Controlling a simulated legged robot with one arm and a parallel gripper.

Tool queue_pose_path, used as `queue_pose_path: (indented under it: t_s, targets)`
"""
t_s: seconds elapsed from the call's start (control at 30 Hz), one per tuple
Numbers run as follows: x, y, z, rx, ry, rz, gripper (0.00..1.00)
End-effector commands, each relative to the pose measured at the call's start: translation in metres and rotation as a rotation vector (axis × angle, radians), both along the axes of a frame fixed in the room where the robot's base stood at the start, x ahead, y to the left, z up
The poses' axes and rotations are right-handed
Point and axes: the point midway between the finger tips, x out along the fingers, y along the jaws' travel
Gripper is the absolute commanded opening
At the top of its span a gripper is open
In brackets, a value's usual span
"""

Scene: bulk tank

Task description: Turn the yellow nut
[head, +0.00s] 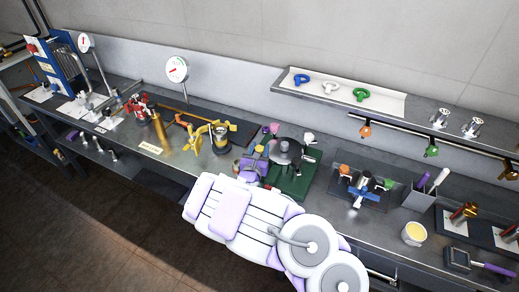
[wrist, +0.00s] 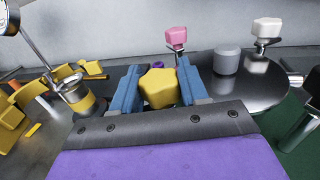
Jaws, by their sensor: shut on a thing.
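The yellow nut (wrist: 159,88) is a chunky, faceted yellow piece in the middle of the wrist view. My gripper (wrist: 160,86) has its two blue fingers on the left and right sides of the nut and is shut on it. In the head view my gripper (head: 255,158) is over the bench, just left of the green base with the round metal disc. The nut is small there and partly hidden by my gripper. What lies under the nut is hidden by my gripper in the wrist view.
A yellow-banded metal cylinder (wrist: 78,97) and yellow parts (wrist: 14,122) stand left of my gripper. A round metal disc (wrist: 240,84) with a grey knob (wrist: 228,60) is close on the right. A pink knob (wrist: 176,37) and a white knob (wrist: 266,28) stand behind.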

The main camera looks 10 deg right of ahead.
Motion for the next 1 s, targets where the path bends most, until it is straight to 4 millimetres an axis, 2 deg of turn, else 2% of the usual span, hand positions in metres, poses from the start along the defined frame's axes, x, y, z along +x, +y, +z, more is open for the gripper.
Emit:
queue_pose_path:
  t_s: [0.6, 1.0]
  targets:
    - [-0.0008, 0.0012, -0.0023, 0.004, 0.004, -0.544, 0.14]
    - [-0.0013, 0.0008, -0.0036, 0.004, 0.002, -0.846, 0.13]
